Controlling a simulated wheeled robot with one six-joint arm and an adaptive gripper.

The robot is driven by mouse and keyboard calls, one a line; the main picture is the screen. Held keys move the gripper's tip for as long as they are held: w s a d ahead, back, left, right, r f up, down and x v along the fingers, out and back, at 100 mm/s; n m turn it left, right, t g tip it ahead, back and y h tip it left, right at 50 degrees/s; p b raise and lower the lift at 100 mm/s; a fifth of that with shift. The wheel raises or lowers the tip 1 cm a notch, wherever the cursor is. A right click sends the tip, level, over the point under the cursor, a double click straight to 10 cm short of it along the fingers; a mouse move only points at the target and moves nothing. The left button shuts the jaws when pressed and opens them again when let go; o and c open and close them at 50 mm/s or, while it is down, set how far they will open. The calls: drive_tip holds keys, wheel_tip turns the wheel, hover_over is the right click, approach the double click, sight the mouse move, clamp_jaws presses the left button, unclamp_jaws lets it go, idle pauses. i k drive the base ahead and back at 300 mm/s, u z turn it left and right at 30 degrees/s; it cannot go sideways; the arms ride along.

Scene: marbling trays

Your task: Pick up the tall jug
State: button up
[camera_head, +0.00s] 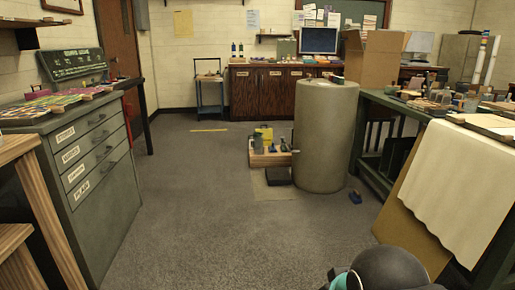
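I cannot make out a tall jug for certain in the head view. Several small items on the right green bench (366,125) are also too small to name. Part of my arm, black with a teal ring, shows at the bottom right edge. My gripper is not in view.
A green drawer cabinet (112,190) with colourful sheets stands at the left. A large grey cylinder (325,140) stands mid-floor beside a low wooden crate (262,158). A cardboard box (372,62) sits behind. A small blue object (355,196) lies on the floor. The centre-left carpet is clear.

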sight(259, 141)
drive_tip(key=z, duration=0.5)
drive_tip(key=k, duration=0.6)
drive_tip(key=i, duration=1.1)
drive_tip(key=u, duration=1.25)
drive_tip(key=i, duration=2)
drive_tip(key=u, duration=0.3)
drive_tip(key=i, duration=2.1)
drive_tip(key=z, duration=0.9)
drive_tip(key=i, duration=1.7)
drive_tip(key=z, duration=1.15)
drive_tip(key=i, duration=0.5)
drive_tip(key=z, duration=0.25)
